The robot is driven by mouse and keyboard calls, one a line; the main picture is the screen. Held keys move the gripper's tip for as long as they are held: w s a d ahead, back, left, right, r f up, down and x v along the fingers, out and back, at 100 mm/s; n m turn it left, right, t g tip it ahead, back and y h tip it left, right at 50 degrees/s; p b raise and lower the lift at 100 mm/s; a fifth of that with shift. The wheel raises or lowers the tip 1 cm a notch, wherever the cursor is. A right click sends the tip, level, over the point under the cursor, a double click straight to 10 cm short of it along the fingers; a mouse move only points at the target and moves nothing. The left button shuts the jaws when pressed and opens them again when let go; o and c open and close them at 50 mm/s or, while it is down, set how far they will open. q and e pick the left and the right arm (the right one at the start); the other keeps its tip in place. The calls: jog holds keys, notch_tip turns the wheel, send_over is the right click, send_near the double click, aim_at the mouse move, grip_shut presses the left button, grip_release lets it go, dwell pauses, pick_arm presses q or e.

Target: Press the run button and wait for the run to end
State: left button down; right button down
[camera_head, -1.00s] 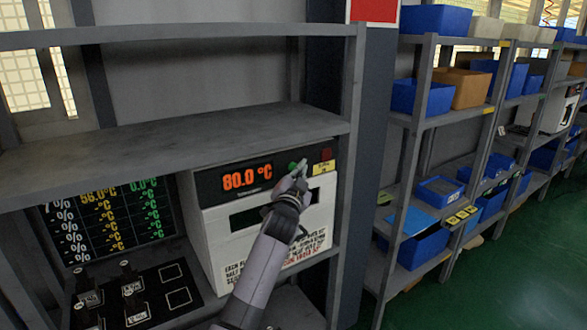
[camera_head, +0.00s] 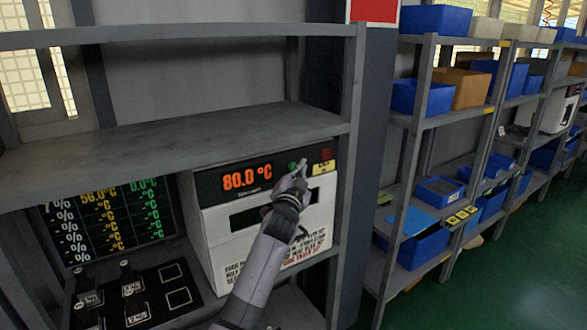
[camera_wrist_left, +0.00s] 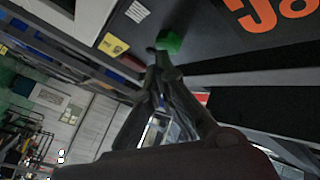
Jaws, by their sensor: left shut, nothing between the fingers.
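The white machine (camera_head: 222,222) with a black front panel sits on the shelf, its orange display (camera_head: 247,178) reading 80.0 °C. A green button (camera_head: 293,166) is on the panel right of the display; it also shows in the left wrist view (camera_wrist_left: 169,42). My left gripper (camera_head: 302,167) is shut and empty, its fingertips at the green button. In the left wrist view the fingertips (camera_wrist_left: 155,55) overlap the button's lower edge; whether they press it I cannot tell. A dark red button (camera_head: 326,155) and a yellow label (camera_head: 324,168) are to its right. My right gripper is not in view.
A screen (camera_head: 105,218) with percent and temperature columns stands left of the machine. A black board (camera_head: 135,295) with several labelled blocks lies before it. A grey shelf (camera_head: 170,140) is above. Shelves with blue bins (camera_head: 424,97) stand at right.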

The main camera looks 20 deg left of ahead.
pick_arm(q)
jog(key=shift+w+a, duration=0.2)
jog(key=shift+a, duration=0.05)
jog(key=shift+d, duration=0.1)
jog(key=shift+s+d, duration=0.2)
jog(key=shift+s, duration=0.05)
dwell(0.4)
jog(key=s+d, duration=0.3)
jog(key=d, duration=0.1)
jog(key=shift+s+d+p, duration=0.3)
jog(key=shift+s+d, duration=0.05)
jog(key=shift+d, duration=0.05)
jog(key=shift+f, duration=0.15)
